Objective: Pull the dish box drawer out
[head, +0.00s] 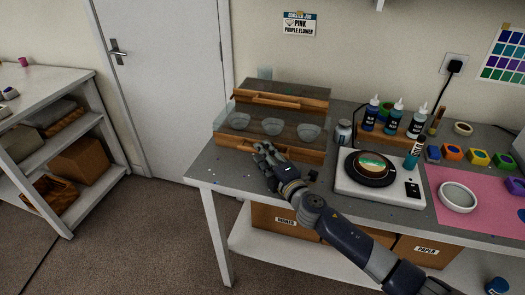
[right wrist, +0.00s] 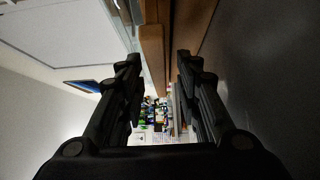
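The dish box (head: 286,91) is a wooden box at the back left of the grey table, with a bar handle on its upper front. I cannot tell how far this section is drawn out. My right gripper (head: 266,152) is at that wooden front, near its left half. In the right wrist view its fingers (right wrist: 160,65) are apart, with a wooden bar (right wrist: 153,52) between or just beyond the tips; contact is unclear. My left gripper is out of view.
Right of the box stand a jar (head: 343,132), a white turntable unit (head: 353,192) and a rack of bottles (head: 397,125). A pink mat (head: 485,217) lies farther right. The table's front left corner has small specks. A shelf (head: 75,135) stands at left; floor between is clear.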

